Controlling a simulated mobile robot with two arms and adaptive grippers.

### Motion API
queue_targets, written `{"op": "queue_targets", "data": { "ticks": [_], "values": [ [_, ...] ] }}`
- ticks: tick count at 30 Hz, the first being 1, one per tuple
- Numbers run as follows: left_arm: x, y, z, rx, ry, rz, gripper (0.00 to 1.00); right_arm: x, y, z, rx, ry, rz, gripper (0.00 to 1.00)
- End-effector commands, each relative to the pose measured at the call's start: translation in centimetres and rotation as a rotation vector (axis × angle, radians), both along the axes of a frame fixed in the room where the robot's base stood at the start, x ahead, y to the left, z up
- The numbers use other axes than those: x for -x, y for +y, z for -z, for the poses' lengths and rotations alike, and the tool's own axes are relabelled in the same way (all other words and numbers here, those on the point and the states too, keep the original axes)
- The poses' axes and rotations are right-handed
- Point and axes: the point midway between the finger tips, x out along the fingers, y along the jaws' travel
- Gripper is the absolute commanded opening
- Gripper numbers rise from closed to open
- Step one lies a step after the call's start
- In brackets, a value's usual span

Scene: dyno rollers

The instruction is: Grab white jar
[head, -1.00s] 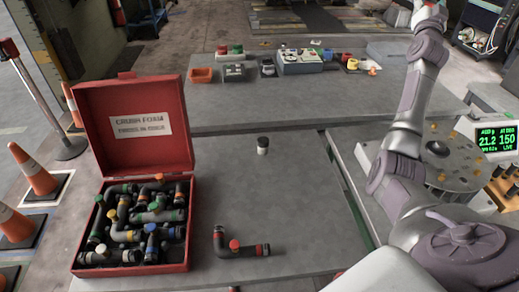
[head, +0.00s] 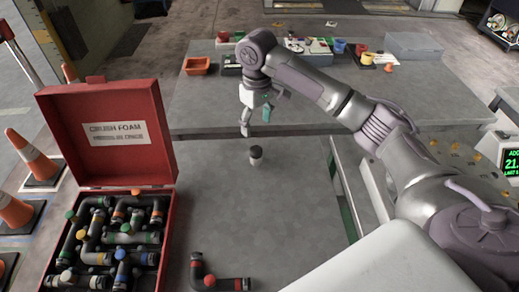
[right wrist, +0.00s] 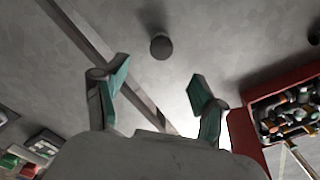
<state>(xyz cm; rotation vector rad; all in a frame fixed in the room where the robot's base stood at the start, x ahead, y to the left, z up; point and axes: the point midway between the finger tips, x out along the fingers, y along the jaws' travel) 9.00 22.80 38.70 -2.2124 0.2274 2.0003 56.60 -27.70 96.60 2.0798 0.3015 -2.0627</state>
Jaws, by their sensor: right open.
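The small white jar (head: 256,157) with a dark lid stands upright on the near grey table (head: 290,220). It also shows in the right wrist view as a dark round top (right wrist: 161,46), beyond and roughly between the fingertips. My right gripper (head: 257,123) hangs pointing down above and slightly behind the jar, apart from it. Its teal-padded fingers (right wrist: 158,82) are spread and empty. My left gripper is out of view.
An open red case (head: 172,215) full of pipe fittings stands at the left. A loose black elbow pipe (head: 225,283) lies near the front. The far table (head: 210,105) holds bins and small parts. The surface around the jar is clear.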

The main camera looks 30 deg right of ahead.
Motion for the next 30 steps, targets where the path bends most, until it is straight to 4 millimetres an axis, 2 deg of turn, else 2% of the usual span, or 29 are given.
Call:
{"op": "queue_targets", "data": {
  "ticks": [3, 10, 19, 27, 30],
  "values": [
    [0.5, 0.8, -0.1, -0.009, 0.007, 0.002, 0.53, 0.4, 0.0, 2.1, 0.007, 0.018, -0.002, 0.70],
    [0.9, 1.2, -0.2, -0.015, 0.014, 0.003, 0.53, 0.3, 0.0, 6.5, 0.006, 0.013, -0.001, 0.70],
    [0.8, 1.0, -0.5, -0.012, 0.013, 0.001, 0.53, 0.2, 0.0, 9.0, 0.006, 0.011, -0.002, 0.70],
    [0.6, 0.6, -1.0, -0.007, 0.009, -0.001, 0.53, 0.1, 0.1, 12.9, 0.006, 0.011, -0.001, 0.70],
    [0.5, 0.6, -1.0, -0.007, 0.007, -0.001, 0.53, 0.1, 0.1, 13.5, 0.006, 0.009, -0.002, 0.70]
  ]
}}
